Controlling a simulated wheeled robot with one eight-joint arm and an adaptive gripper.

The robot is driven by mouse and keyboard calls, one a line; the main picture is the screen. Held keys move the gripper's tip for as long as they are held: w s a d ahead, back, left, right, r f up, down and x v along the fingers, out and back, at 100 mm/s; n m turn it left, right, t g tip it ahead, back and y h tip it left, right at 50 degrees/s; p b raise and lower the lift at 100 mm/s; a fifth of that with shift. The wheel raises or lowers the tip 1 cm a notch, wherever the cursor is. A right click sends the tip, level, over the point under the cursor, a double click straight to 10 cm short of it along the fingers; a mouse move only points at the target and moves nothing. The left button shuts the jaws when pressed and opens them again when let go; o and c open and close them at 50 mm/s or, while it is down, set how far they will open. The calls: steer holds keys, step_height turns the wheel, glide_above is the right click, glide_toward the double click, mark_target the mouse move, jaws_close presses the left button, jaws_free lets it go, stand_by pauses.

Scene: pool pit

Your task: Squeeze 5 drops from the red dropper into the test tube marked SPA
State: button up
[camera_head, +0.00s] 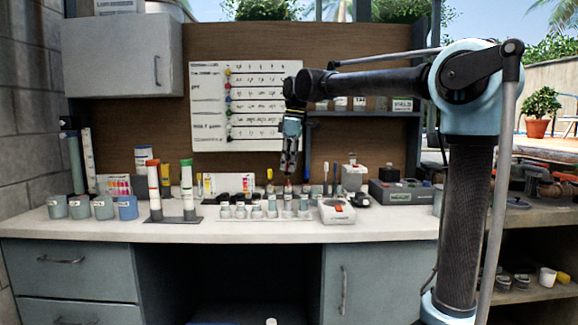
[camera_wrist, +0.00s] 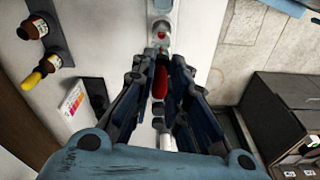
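My gripper (camera_head: 290,172) hangs pointing down over the back of the counter, above the row of small tubes. In the wrist view its two fingers (camera_wrist: 162,68) are apart, with the red dropper bulb (camera_wrist: 160,84) in line with the gap between them. In the head view the red dropper (camera_head: 288,188) shows just below the fingertips, so the fingers look open above it. I cannot tell whether they touch it. Several small pale tubes (camera_head: 257,212) stand in a clear rack on the counter. Their labels are too small to read, so I cannot pick out SPA.
A yellow-topped dropper (camera_head: 270,175) stands left of the red one. Tall red-capped (camera_head: 153,178) and green-capped (camera_head: 187,178) tubes stand further left, beside several grey cups (camera_head: 103,207). A white device (camera_head: 337,211) sits right of the rack. The counter's front strip (camera_head: 200,233) is clear.

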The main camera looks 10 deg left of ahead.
steer(key=shift+r, duration=2.5)
